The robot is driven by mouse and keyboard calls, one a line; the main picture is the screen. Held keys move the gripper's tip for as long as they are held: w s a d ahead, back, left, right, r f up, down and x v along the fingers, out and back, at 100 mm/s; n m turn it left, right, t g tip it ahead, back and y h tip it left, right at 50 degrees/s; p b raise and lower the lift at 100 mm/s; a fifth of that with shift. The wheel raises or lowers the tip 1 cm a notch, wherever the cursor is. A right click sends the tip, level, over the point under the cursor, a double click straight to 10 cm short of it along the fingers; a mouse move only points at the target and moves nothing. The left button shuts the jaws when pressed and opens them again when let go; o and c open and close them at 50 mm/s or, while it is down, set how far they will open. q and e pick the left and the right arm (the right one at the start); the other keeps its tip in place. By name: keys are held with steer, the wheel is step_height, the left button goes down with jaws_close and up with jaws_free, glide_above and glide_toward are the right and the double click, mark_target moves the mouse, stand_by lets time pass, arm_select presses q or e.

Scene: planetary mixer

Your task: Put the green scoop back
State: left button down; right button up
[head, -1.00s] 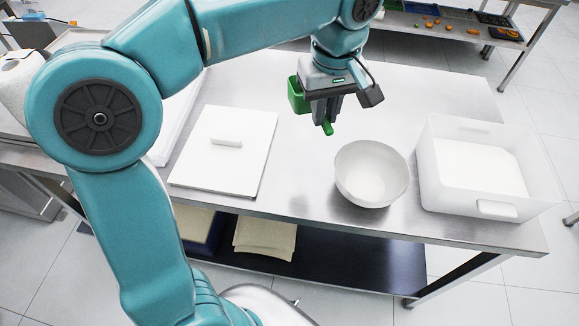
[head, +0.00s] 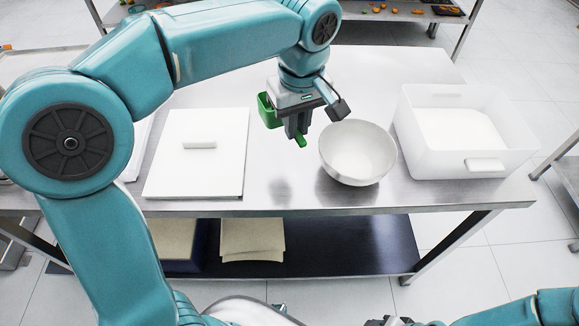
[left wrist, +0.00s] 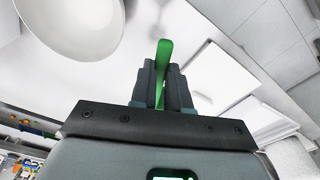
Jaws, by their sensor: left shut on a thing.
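My left gripper (head: 297,131) is shut on the handle of the green scoop (head: 268,110). It holds the scoop above the metal table, just left of the white bowl (head: 340,166). The scoop's cup shows on the left side of the gripper, and the handle end pokes out below the fingers. In the left wrist view the green handle (left wrist: 164,58) stands between the two fingers (left wrist: 162,84); the cup is hidden there. A white open bin (head: 440,158) holding white powder stands right of the bowl. My right arm shows only at the lower right edge; its jaws are not clear.
A white lid (head: 170,170) with a bar handle lies flat on the table (head: 270,200) at left. Bare table lies between lid and bowl. Folded tan cloths (head: 252,236) lie on the dark lower shelf. Another bench (head: 400,16) stands behind.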

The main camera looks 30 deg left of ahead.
arm_select(q)
steer(key=shift+f, duration=6.9)
steer(key=shift+f+b, duration=0.1)
steer(key=shift+b, duration=0.25)
steer(key=c, duration=1.1)
jaws_free()
